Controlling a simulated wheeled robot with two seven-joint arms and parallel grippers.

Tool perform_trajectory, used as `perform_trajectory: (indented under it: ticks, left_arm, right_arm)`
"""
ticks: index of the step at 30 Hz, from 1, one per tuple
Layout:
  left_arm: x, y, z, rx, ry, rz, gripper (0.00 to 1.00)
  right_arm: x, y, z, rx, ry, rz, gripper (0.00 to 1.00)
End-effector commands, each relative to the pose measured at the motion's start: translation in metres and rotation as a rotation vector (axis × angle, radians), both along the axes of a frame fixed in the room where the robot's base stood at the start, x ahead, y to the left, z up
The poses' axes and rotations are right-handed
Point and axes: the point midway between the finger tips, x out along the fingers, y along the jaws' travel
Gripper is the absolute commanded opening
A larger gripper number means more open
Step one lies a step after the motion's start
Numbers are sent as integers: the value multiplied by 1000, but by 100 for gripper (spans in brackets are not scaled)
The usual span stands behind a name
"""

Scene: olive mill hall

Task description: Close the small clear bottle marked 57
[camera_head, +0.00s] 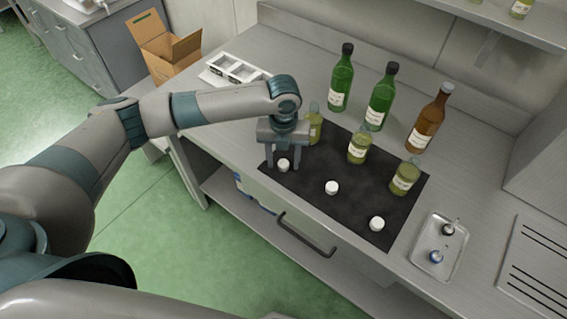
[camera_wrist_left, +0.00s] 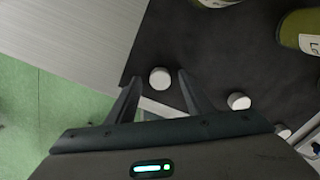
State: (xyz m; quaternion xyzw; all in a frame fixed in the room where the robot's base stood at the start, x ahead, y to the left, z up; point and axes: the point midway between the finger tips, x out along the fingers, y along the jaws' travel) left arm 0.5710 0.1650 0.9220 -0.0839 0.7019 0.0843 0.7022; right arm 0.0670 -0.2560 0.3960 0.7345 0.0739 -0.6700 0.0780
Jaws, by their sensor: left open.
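Three small clear bottles of yellow-green oil stand on a black mat (camera_head: 310,182): a left one (camera_head: 315,128), partly hidden by my arm, a middle one (camera_head: 359,147) and a right one (camera_head: 405,178). I cannot read which is marked 57. Three white caps lie in front of them: left (camera_head: 284,166), middle (camera_head: 332,187) and right (camera_head: 377,223). My left gripper (camera_head: 284,161) points down, open, with its fingers on either side of the left cap. In the left wrist view this cap (camera_wrist_left: 160,78) shows between the fingertips, not gripped. My right gripper is out of view.
Two green bottles (camera_head: 341,80) (camera_head: 381,100) and a brown bottle (camera_head: 427,120) stand behind the mat. A metal tray (camera_head: 455,262) with small items lies right of it. A white divided tray (camera_head: 233,70) and a cardboard box (camera_head: 172,52) are at the back left.

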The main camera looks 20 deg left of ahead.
Motion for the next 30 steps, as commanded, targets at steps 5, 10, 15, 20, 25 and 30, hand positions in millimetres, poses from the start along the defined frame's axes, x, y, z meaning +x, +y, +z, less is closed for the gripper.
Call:
perform_trajectory:
  ticks: [5,10,15,20,25,30]
  left_arm:
    - [0,0,0,0,0,0,40]
    - [0,0,0,0,0,0,5]
    - [0,0,0,0,0,0,4]
    - [0,0,1,0,0,0,4]
    - [1,0,8,0,-2,0,4]
    - [2,-1,28,-2,-4,0,4]
  right_arm:
    - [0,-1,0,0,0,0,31]
    - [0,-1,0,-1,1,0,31]
    - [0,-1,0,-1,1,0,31]
    - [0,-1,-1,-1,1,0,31]
    - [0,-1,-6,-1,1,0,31]
    - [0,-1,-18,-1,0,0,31]
